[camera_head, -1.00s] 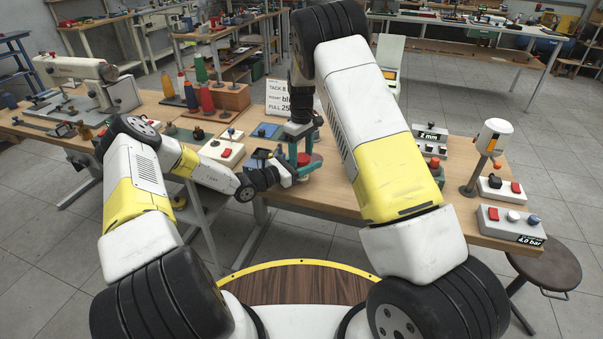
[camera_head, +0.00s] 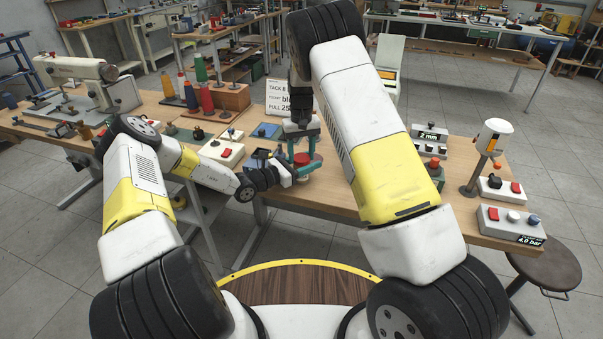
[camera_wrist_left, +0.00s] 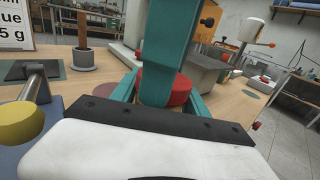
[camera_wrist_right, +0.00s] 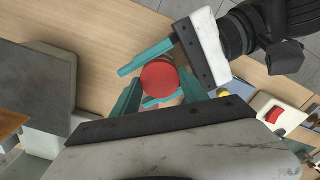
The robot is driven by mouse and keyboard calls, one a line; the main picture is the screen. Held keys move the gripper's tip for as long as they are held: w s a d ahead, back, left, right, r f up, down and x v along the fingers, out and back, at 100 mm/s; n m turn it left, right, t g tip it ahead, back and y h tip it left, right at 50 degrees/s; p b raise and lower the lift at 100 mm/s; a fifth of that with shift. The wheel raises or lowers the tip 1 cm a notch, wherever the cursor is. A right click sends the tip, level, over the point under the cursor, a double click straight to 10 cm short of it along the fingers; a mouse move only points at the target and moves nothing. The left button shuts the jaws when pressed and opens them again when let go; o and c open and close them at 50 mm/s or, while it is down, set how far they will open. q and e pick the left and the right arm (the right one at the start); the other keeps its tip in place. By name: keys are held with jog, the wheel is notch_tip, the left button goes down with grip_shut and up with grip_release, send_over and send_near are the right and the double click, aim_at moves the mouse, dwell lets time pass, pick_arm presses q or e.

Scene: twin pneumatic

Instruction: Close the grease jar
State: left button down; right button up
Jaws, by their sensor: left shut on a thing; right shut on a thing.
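The grease jar's round red lid (camera_wrist_right: 160,78) shows from above in the right wrist view and as a red edge (camera_wrist_left: 181,88) in the left wrist view. My right gripper (camera_wrist_right: 158,92) comes down from above with its teal fingers shut on the lid. My left gripper (camera_head: 290,168) reaches in low from the left, its teal fingers (camera_wrist_left: 163,92) shut around the jar below the lid. The jar body is mostly hidden by fingers. I cannot tell whether lid and jar are fully seated together.
A control box with a red button (camera_head: 222,152) and a blue pad (camera_head: 266,131) lie left of the jar. Thread cones (camera_head: 207,97) stand behind. A white-headed stand (camera_head: 492,138) and a button box (camera_head: 510,225) are at the right. My right arm hides the middle table.

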jog(key=o, duration=1.5)
jog(key=shift+o, duration=0.2)
jog(key=shift+r, duration=2.3)
jog(key=shift+c, duration=0.2)
